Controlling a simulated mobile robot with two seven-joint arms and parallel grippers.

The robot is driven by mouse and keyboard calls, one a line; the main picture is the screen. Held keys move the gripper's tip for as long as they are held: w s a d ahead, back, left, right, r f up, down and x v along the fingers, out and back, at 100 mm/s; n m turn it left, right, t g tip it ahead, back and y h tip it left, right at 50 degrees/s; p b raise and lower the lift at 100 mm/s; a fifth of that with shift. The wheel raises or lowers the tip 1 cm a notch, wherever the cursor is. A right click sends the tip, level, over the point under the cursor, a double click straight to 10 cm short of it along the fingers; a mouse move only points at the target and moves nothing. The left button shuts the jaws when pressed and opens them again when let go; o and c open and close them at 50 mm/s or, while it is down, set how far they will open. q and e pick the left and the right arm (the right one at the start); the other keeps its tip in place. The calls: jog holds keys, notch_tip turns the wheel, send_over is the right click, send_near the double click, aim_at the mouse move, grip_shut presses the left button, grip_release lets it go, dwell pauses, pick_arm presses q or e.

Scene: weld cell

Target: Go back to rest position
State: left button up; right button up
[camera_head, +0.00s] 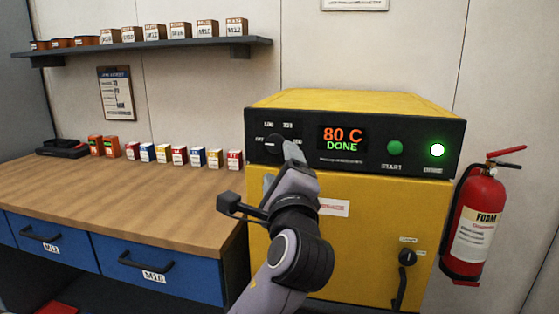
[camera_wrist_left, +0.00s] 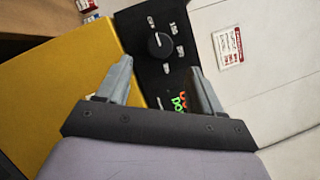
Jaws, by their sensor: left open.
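My left gripper (camera_head: 292,150) is in front of the yellow oven's (camera_head: 350,102) black control panel, close to the dial (camera_head: 272,144). In the left wrist view the fingers (camera_wrist_left: 160,68) are apart with nothing between them, and the black dial (camera_wrist_left: 159,45) lies just beyond the tips. I cannot tell how far the tips are from the panel. The display (camera_head: 342,139) reads 80 C and DONE. My right gripper is not in view.
A green start button (camera_head: 395,147) and a lit lamp (camera_head: 437,150) are on the panel. A wooden bench (camera_head: 120,205) with several small boxes stands left, under a shelf (camera_head: 150,45). A red extinguisher (camera_head: 474,225) hangs right of the oven.

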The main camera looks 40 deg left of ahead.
pick_arm(q)
jog(key=shift+s+d, duration=0.1)
jog(key=shift+d, duration=0.05)
dwell(0.4)
jog(key=w+d+f+h+p, duration=0.1)
jog(key=d+f+h, duration=0.25)
jog(key=f, duration=0.35)
jog(key=w+d+f+t+h+p, duration=0.15)
jog(key=f+h, duration=0.25)
jog(key=f, duration=0.4)
jog(key=d+f+g+h+p, duration=0.1)
jog(key=d+f+h, duration=0.25)
jog(key=f, duration=0.35)
jog(key=s+d+f+n+g+h+p, duration=0.1)
jog(key=s+d+f+n+h, duration=0.2)
jog(key=s+f+n, duration=0.2)
jog(key=s+d+f+n+g+h+p, duration=0.1)
jog(key=s+f+n, duration=0.5)
jog(key=s+f, duration=0.6)
jog(key=shift+d+f+n+g+h+p, duration=0.35)
jog(key=shift+d+f+g+h, duration=0.4)
jog(key=shift+d+h, duration=0.45)
jog(key=shift+s, duration=0.1)
